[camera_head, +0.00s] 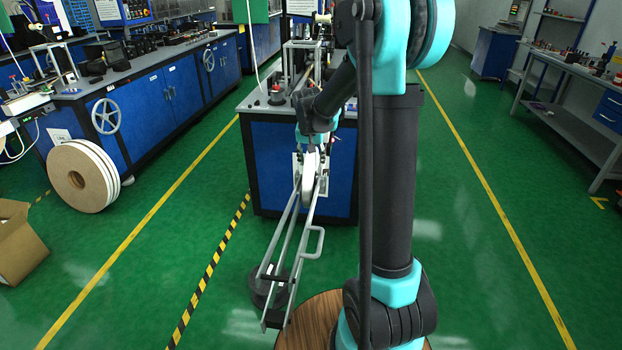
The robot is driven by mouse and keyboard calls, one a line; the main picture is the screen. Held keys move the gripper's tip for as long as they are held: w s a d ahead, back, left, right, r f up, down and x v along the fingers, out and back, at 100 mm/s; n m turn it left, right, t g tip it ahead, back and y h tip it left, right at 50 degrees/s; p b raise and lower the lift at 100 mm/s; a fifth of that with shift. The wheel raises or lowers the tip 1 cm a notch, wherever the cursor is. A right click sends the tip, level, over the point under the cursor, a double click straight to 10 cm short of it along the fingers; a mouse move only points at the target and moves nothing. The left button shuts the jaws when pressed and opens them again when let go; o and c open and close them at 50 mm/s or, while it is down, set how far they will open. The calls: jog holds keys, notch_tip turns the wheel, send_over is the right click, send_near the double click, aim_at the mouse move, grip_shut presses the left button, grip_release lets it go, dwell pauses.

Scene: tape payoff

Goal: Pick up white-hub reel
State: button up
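A narrow white reel (308,180), seen nearly edge-on, stands between the rails of a grey metal frame (312,222) in front of the blue cabinet. I take it for the white-hub reel, but its hub colour does not show from here. My gripper (311,150) points down at the top of this reel, very close to it or touching it. The fingers are small and dark here, so I cannot tell whether they are open or shut on the reel. My arm hides part of the area to the right.
The blue cabinet (269,172) stands behind the frame. A dark round base (268,288) sits under the frame's near end. Large discs (77,180) lean by the left bench, near a cardboard box (18,243). Green floor is clear left and right.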

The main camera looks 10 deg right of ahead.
grip_shut()
dwell(0.3)
jog(key=shift+r, duration=0.15)
dwell(0.3)
notch_tip(320, 180, up, 20)
dwell(0.8)
